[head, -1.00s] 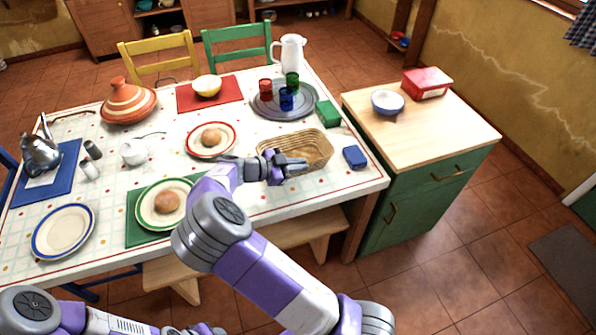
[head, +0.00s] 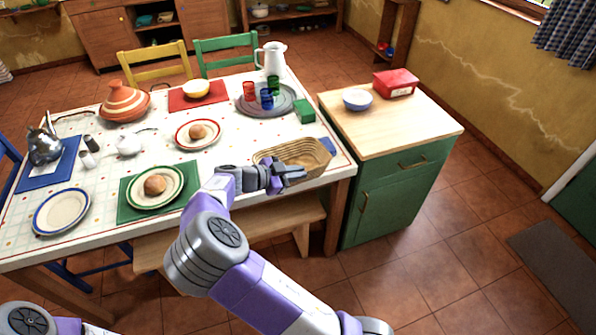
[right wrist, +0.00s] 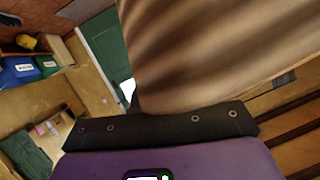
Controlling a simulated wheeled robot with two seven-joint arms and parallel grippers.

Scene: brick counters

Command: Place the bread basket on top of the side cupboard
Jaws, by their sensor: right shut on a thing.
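The bread basket (head: 312,152) is a tan woven oval at the table's front right corner in the head view. My right gripper (head: 289,173) is shut on its near rim. The basket looks slightly raised; whether it is fully clear of the table I cannot tell. In the right wrist view its blurred, ribbed side (right wrist: 225,50) fills the upper right. The side cupboard (head: 398,185) is green with a pale wooden top (head: 395,125), just right of the table. My left gripper is out of view; only part of that arm shows at the bottom left.
A blue bowl (head: 357,99) and a red box (head: 396,83) stand at the back of the cupboard top; its front is clear. A blue block (head: 327,145) is partly hidden behind the basket. A green block (head: 304,111) and a tray (head: 286,104) with cups lie behind the basket.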

